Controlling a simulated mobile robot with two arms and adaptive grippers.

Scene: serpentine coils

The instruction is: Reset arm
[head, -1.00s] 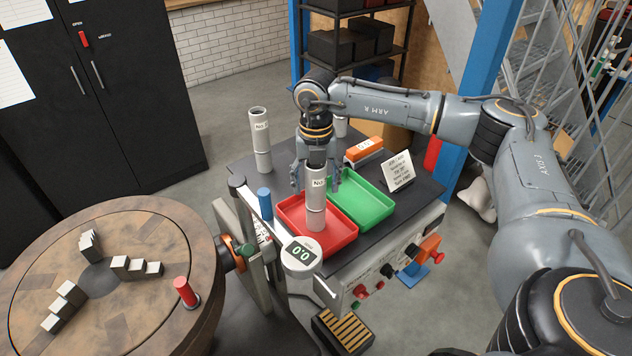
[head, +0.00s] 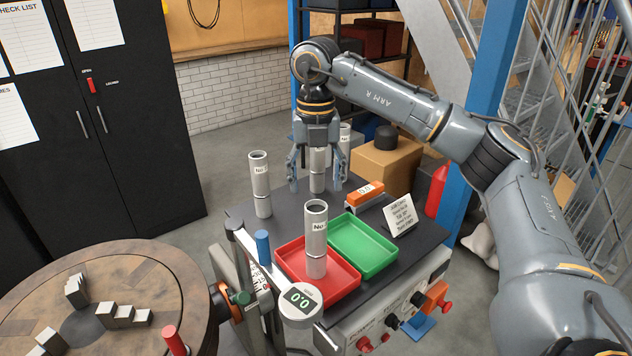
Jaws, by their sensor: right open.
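My right gripper (head: 318,178) is open, pointing down above the back of the dark bench top (head: 413,236). Its fingers are on either side of a grey labelled cylinder (head: 317,170) standing at the back; I cannot tell whether they touch it or are in front of it. Another grey cylinder (head: 316,240) stands upright in the red tray (head: 338,281), clear of the gripper. One more cylinder (head: 261,185) stands at the back left, and one (head: 345,137) is partly hidden behind the gripper. My left gripper is not in view.
A green tray (head: 384,263) sits beside the red one. An orange-topped device (head: 366,194) and a white card (head: 401,214) stand to the right. A round gauge (head: 300,300) and blue knob (head: 263,247) are at the front left. A round table (head: 135,270) stands left.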

